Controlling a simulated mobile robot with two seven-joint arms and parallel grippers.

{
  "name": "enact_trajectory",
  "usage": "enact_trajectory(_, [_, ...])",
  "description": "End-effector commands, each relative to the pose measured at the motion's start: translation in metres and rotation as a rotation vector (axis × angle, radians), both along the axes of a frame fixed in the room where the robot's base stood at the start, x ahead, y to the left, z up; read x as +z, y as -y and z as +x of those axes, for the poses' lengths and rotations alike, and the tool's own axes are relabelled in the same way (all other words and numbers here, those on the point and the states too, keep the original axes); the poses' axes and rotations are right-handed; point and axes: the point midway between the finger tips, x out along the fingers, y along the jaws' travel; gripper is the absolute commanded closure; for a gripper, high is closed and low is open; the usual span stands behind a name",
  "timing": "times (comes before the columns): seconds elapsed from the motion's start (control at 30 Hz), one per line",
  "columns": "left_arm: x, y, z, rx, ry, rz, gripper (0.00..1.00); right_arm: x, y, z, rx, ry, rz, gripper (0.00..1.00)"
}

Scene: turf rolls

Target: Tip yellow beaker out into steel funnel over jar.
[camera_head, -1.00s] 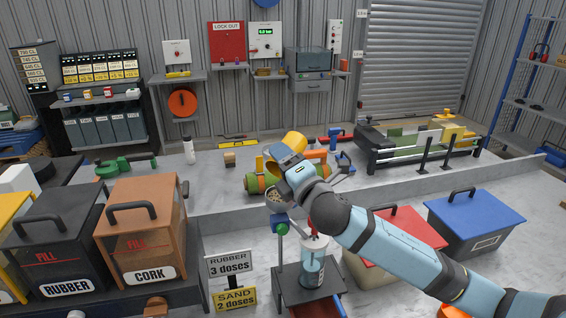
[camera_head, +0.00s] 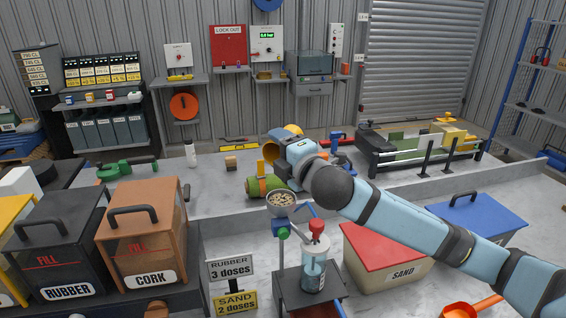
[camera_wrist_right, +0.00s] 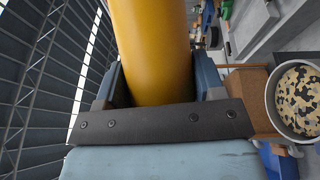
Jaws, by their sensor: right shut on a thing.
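The yellow beaker (camera_head: 274,151) is in my right gripper (camera_head: 285,142), which is shut on it. It is held above the bench, behind and above the steel funnel. In the right wrist view the beaker (camera_wrist_right: 150,50) sits between both fingers; its mouth and contents do not show there. The steel funnel (camera_head: 282,198) holds mixed dark and cream granules, which also show in the funnel in the right wrist view (camera_wrist_right: 298,98). The clear jar (camera_head: 313,273), with bluish contents, is on a small dark stand below and right of the funnel. My left gripper is not in view.
A green roll (camera_head: 265,186) lies on the bench behind the funnel. Rubber (camera_head: 68,292) and cork (camera_head: 150,276) bins stand at left, a red-lidded sand bin (camera_head: 385,245) at right. Dose signs (camera_head: 231,269) stand left of the jar. An orange scoop (camera_head: 470,309) is at lower right.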

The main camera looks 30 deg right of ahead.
Motion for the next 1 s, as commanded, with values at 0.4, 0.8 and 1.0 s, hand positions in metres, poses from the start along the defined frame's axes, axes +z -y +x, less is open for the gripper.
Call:
enact_trajectory(0.4, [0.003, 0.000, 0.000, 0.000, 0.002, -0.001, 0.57, 0.044, 0.019, 0.001, -0.043, -0.284, 0.439, 0.63])
enact_trajectory(0.8, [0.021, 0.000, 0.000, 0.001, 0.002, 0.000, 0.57, 0.060, 0.037, 0.005, -0.068, -0.437, 0.692, 0.63])
enact_trajectory(1.0, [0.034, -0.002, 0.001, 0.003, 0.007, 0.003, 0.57, 0.070, 0.053, 0.015, -0.064, -0.602, 0.957, 0.63])
